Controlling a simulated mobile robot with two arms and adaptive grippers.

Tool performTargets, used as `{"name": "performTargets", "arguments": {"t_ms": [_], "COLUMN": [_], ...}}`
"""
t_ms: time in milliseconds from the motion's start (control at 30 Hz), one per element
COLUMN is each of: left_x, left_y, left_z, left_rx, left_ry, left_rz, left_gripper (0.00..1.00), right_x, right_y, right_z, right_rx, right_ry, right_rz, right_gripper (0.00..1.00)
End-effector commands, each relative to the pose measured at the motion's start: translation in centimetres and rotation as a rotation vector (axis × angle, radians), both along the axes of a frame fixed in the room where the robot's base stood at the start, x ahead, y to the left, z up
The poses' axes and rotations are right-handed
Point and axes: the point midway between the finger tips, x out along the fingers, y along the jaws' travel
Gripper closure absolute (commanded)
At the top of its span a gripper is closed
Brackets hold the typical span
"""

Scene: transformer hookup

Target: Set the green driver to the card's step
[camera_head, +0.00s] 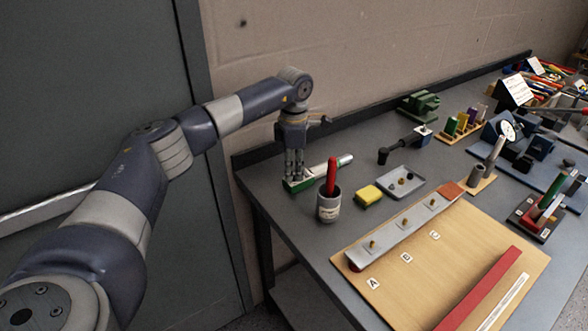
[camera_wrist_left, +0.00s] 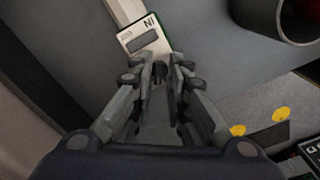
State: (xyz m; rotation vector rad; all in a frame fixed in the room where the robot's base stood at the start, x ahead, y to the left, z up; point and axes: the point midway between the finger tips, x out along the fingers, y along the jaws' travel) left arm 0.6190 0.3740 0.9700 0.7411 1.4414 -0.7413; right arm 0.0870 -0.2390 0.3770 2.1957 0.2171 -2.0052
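A green-handled tool (camera_head: 551,187) stands in a dark holder at the right of the bench, next to a red one; I cannot tell whether it is the driver. A white tool with a green-edged end (camera_head: 298,185) lies near the bench's back left corner; its end with a small display (camera_wrist_left: 146,40) shows in the left wrist view. My left gripper (camera_head: 294,176) points down over this end. In the left wrist view its fingertips (camera_wrist_left: 161,76) are close together, with something dark between them; a grip is unclear. A white card (camera_head: 518,89) stands at the back right, its text unreadable. My right gripper is out of view.
A grey cup (camera_head: 329,207) with a red-handled tool stands just right of the gripper. A yellow block (camera_head: 368,195) and a grey tray (camera_head: 401,183) lie beyond it. A wooden board (camera_head: 470,250) with a metal bar fills the front. The wall (camera_head: 350,70) is close behind.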

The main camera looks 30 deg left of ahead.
Motion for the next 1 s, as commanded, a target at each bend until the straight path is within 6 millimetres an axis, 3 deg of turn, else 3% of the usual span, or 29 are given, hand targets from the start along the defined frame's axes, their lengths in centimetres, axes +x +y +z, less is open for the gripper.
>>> {"name": "performTargets", "arguments": {"t_ms": [600, 1000], "left_x": [0.1, 0.1], "left_y": [-0.1, 0.0], "left_z": [10.8, 11.8], "left_rx": [0.000, 0.000], "left_ry": [-0.003, -0.001], "left_rz": [0.000, -0.001], "left_gripper": [0.85, 0.85], "right_x": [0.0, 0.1], "right_y": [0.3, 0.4], "right_z": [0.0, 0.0], "right_rx": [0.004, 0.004], "right_ry": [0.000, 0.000], "right_rz": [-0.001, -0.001], "right_gripper": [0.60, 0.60]}}
